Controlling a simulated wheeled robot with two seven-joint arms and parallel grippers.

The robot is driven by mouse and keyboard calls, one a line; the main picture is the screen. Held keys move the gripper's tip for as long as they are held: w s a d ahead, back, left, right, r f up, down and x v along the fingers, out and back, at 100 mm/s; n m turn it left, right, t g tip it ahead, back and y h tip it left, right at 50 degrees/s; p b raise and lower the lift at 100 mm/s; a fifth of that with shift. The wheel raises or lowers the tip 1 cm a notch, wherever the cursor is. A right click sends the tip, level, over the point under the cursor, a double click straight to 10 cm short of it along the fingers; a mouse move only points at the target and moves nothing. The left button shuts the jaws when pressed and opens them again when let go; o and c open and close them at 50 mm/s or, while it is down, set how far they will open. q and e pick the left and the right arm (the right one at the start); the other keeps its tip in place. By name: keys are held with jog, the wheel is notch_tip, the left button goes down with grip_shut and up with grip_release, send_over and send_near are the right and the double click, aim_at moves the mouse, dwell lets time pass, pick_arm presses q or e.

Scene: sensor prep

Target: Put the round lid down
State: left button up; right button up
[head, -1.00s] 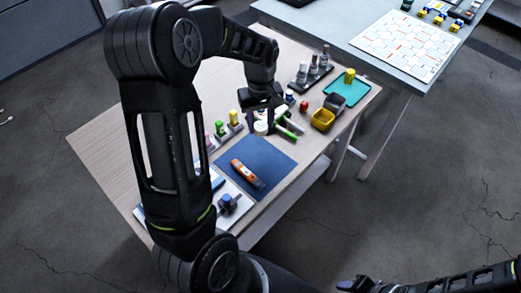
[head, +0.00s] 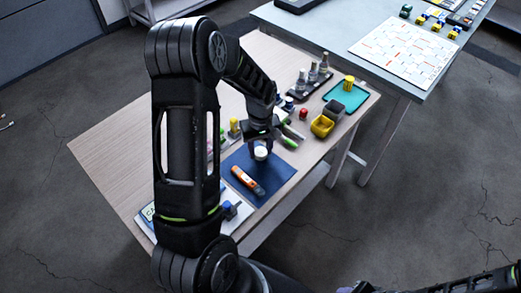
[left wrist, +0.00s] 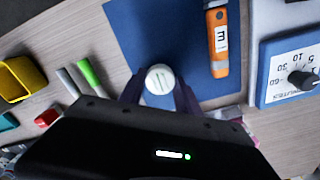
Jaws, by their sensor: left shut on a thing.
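The round lid (head: 261,153), small and white, is between the fingers of my left gripper (head: 260,146). The gripper is shut on it, over the far edge of the blue mat (head: 278,172). In the left wrist view the lid (left wrist: 160,78) sits between both dark fingertips, its pale top with faint green marks facing the camera. I cannot tell whether its underside touches the mat. My right gripper (head: 352,288) is only partly in view at the bottom edge, and its jaws are unclear.
An orange device (head: 248,181) lies on the mat, left of the lid. A blue-framed dial (left wrist: 290,72) is beside the mat. Green and grey pens (left wrist: 92,76), a yellow bin (head: 322,125) and a teal tray (head: 358,95) are nearby.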

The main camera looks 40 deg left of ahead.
aim_at(261, 152)
pick_arm(q)
jog(key=shift+f, duration=0.55)
jog(key=shift+f, duration=0.1)
jog(key=o, duration=1)
jog(key=shift+c, duration=0.2)
notch_tip(261, 152, up, 12)
jog(key=shift+b, duration=0.45)
